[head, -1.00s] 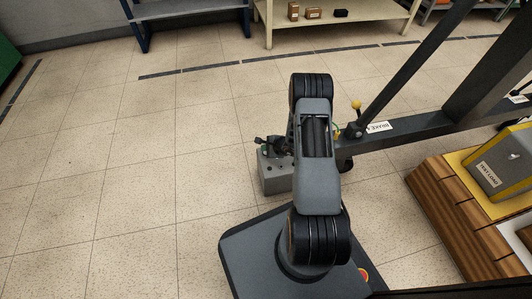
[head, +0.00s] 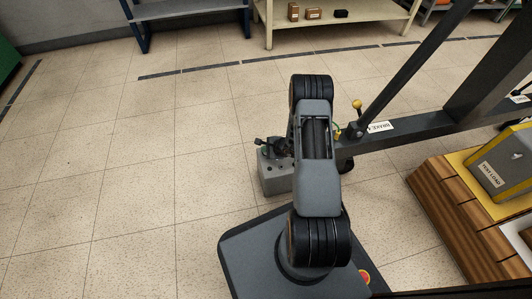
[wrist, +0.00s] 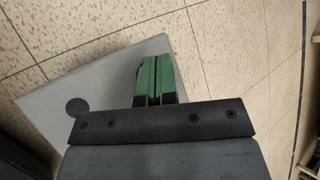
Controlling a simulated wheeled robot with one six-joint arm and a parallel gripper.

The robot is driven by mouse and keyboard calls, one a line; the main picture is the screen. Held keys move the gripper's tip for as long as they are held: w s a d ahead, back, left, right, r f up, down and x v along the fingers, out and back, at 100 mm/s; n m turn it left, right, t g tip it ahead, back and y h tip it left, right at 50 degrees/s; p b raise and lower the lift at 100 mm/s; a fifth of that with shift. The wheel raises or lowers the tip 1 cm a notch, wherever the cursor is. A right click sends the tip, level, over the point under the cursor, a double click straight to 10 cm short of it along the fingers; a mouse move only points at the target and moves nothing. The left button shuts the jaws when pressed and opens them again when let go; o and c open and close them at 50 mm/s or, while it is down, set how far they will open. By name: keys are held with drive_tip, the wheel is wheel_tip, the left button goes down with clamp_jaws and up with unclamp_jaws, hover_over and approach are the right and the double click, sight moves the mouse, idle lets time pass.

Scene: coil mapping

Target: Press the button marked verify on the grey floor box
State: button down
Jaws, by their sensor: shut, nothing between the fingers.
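The grey floor box (head: 277,180) stands on the tiles just left of my arm in the head view. Its top (wrist: 105,85) fills the left and middle of the wrist view. One dark green round button (wrist: 76,106) shows on that top, left of my gripper. No verify marking can be read in either view. My gripper (wrist: 157,60) has green fingers shut together with nothing between them. They overlap the box top near its upper right edge in the wrist view; I cannot tell whether they touch it. My gripper body hides part of the box.
A dark steel beam (head: 415,128) with a yellow-knobbed lever (head: 357,106) and a brake label (head: 380,127) runs right of the box. A wooden pallet (head: 440,215) carries a yellow and grey load (head: 500,165). Open tiled floor (head: 120,170) lies to the left.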

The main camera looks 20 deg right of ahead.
drive_tip(key=shift+f, duration=0.25)
drive_tip(key=shift+r, duration=0.1)
idle(0.4)
drive_tip(key=shift+r, duration=0.7)
drive_tip(key=shift+r, duration=0.1)
drive_tip(key=shift+r+p, duration=1.65)
drive_tip(key=shift+r, duration=0.8)
